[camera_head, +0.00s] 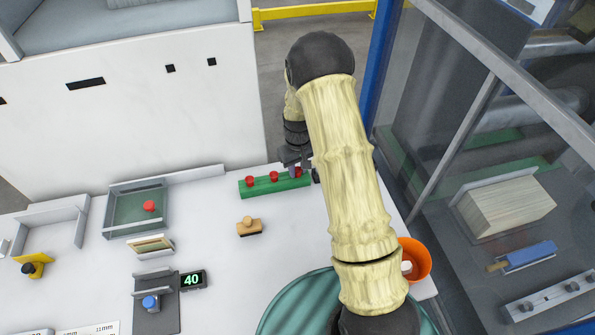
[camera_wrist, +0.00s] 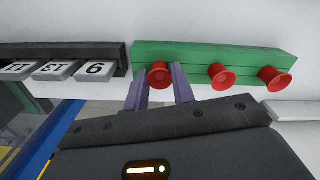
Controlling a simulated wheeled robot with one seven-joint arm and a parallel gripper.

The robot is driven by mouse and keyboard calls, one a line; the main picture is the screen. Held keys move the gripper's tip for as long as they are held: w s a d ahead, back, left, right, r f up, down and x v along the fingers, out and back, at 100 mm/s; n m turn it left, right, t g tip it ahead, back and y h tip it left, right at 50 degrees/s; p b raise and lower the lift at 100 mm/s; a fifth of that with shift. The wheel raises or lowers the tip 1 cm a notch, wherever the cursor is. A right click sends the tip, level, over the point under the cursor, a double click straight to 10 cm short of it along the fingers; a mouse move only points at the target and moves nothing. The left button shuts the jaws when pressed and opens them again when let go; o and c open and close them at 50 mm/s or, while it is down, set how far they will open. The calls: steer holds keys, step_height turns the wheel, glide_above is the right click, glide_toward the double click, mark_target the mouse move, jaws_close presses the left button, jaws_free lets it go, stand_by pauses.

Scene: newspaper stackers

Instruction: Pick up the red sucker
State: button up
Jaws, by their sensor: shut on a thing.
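A green block (camera_head: 262,188) stands near the back edge of the white table, with red suckers in a row on it. In the wrist view the green block (camera_wrist: 200,54) carries three red suckers. That sucker still sits at the block. The middle sucker (camera_wrist: 221,76) and the other end sucker (camera_wrist: 276,79) stand free. In the head view my gripper (camera_head: 296,161) is at the block's right end, partly hidden by my arm.
A tray with a green mat (camera_head: 125,208) holds a red round piece (camera_head: 149,206) at the left. A wooden stamp-like piece (camera_head: 249,227) lies in front of the block. An orange cup (camera_head: 419,262) stands at the right, beside a glass-walled machine. Numbered tiles (camera_wrist: 97,70) show beside the block.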

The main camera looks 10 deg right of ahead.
mark_target(298, 169)
step_height(298, 169, up, 10)
steer(key=b, duration=0.2)
stand_by(0.3)
stand_by(0.4)
